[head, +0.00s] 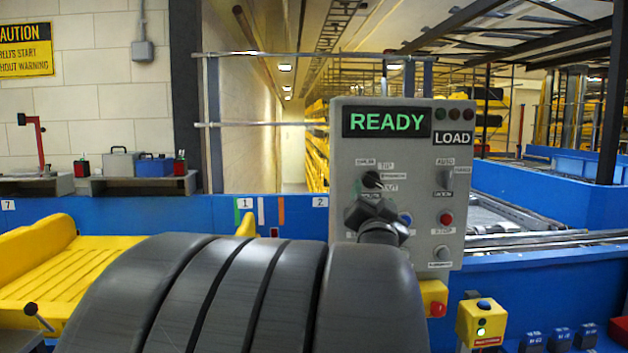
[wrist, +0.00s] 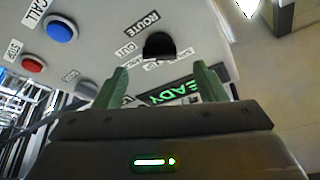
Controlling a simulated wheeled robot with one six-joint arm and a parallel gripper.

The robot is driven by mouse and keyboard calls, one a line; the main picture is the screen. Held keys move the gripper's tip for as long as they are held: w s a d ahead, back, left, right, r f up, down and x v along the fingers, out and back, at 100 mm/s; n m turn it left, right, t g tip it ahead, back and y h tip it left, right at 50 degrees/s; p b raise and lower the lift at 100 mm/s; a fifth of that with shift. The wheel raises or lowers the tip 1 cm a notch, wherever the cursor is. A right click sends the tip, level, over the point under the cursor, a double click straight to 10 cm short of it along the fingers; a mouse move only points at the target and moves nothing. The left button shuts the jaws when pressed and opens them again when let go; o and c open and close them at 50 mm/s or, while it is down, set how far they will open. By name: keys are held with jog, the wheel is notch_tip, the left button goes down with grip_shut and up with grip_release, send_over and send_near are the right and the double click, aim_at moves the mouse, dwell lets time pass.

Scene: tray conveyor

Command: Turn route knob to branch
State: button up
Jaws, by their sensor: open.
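The route knob (wrist: 159,45) is a dark, rounded knob on the grey control panel (head: 400,275), beside a ROUTE label in the wrist view. In the head view a black knob (head: 372,179) shows just above my gripper (head: 375,213), with small labels around it. Its pointer direction cannot be told. In the wrist view my gripper (wrist: 162,85) is open, its two green fingers apart and empty. The knob appears beyond the gap between them, not clearly touched. My arm hides part of the panel's lower left.
The panel display (head: 387,122) reads READY, with a LOAD sign beside it. A second selector (head: 447,178), a red stop button (head: 446,219) and a blue button (wrist: 60,28) are close by. A yellow chute (head: 50,270) and blue conveyor wall flank the panel.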

aim_at(373, 184)
jog(key=p+x, duration=0.1)
jog(key=x, duration=0.4)
jog(key=shift+w+r, duration=0.1)
jog(key=shift+w, duration=0.2)
jog(key=c, duration=1)
